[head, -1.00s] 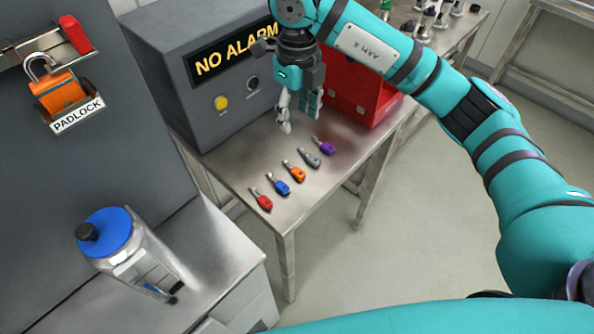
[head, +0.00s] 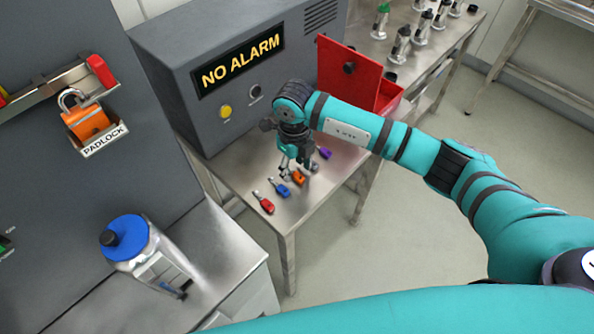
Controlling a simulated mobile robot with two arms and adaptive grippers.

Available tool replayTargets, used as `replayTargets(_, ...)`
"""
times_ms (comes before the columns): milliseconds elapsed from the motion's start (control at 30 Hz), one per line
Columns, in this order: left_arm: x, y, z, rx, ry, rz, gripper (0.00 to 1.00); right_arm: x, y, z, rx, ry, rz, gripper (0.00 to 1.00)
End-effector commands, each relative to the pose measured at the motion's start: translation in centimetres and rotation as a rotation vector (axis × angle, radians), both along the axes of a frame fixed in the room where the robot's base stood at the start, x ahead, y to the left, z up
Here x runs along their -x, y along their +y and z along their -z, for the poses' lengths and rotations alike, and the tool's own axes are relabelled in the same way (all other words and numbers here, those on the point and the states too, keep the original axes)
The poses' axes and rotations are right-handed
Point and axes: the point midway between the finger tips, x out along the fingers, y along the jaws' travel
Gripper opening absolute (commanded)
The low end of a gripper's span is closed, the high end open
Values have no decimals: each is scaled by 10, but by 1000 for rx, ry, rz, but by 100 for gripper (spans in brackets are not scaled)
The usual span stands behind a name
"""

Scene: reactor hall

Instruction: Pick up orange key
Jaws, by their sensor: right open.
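The orange key (head: 299,178) lies on the metal table (head: 290,217) in a row of keys. Its head shows, and part of it is hidden by my right gripper. My right gripper (head: 291,175) is open, pointing down low over the row, with its fingers close to the orange key; I cannot tell whether they touch it. The blue key (head: 280,190) and red key (head: 264,203) lie to the left. The purple key (head: 325,153) lies to the right, and the grey key (head: 314,166) is mostly hidden behind the gripper. My left gripper is not in view.
A grey "NO ALARM" box (head: 190,62) stands behind the keys. A red box with a raised lid (head: 347,73) is at the table's back right. An orange padlock (head: 86,120) sits on the left panel. A blue-lidded container (head: 142,252) stands on the front-left counter.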

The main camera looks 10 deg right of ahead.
Motion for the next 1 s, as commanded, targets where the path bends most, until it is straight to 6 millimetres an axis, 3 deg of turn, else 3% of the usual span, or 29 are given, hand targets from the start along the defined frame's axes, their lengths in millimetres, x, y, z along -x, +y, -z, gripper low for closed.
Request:
replayTargets(167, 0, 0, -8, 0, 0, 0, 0, 0, 0, 16, -1, 0, 1, 48)
replayTargets(400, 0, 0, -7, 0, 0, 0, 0, 0, 0, 19, -2, -2, 0, 47)
replayTargets(767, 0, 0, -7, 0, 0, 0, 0, 0, 0, 18, -2, -1, 1, 0)
replayTargets(1000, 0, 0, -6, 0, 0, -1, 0, -1, 0, 18, -2, -3, 1, 0)
